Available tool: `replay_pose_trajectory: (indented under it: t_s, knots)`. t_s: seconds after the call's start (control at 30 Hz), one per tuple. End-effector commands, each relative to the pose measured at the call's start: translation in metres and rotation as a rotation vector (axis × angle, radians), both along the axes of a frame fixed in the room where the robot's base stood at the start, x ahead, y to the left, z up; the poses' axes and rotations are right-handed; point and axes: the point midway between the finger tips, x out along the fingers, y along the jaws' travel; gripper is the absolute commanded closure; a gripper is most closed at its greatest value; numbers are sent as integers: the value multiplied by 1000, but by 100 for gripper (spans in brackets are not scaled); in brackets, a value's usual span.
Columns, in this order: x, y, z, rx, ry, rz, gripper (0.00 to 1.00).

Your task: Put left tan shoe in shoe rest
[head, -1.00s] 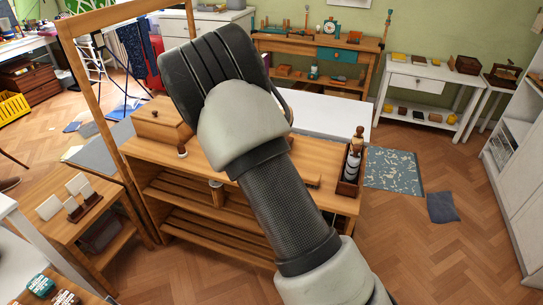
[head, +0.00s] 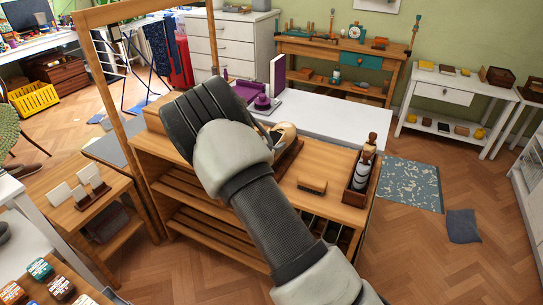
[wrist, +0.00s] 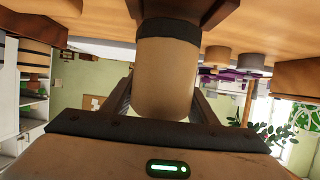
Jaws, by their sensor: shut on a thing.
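My gripper (wrist: 163,98) is shut on a tan, rounded piece (wrist: 165,75), which I take to be the tan shoe. A finger lies on each side of it, and a dark band crosses its end in the wrist view. A dark brown wooden piece (wrist: 190,12), probably the shoe rest, lies right beyond the band; I cannot tell if they touch. In the head view a tan rounded tip (head: 284,134) shows past my wrist, over a brown wooden base (head: 291,157) on the bench (head: 335,165). My arm hides the fingers and most of the shoe there.
A brush (head: 312,185) lies on the bench front, and a wooden caddy with bottles (head: 359,187) stands at its right end. A tall wooden frame (head: 108,85) rises at the left. A white table (head: 335,122) with purple items lies behind.

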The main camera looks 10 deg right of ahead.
Motion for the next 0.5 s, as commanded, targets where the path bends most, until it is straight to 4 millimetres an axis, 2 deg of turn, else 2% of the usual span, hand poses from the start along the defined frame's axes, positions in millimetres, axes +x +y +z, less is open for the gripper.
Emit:
replay_pose_trajectory:
  t_s: [0.13, 0.27, 0.3, 0.33, 0.37, 0.5]
  knots:
    - [0, 0, -11, -3, -2, -1, 83]
    - [0, -1, -31, -4, 0, 0, 83]
    - [0, 0, -36, -3, -1, 1, 88]
    - [1, 0, -38, -2, -2, 0, 88]
    - [1, 0, -39, -1, -3, 1, 94]
    - [0, 0, -40, 2, 1, 1, 94]
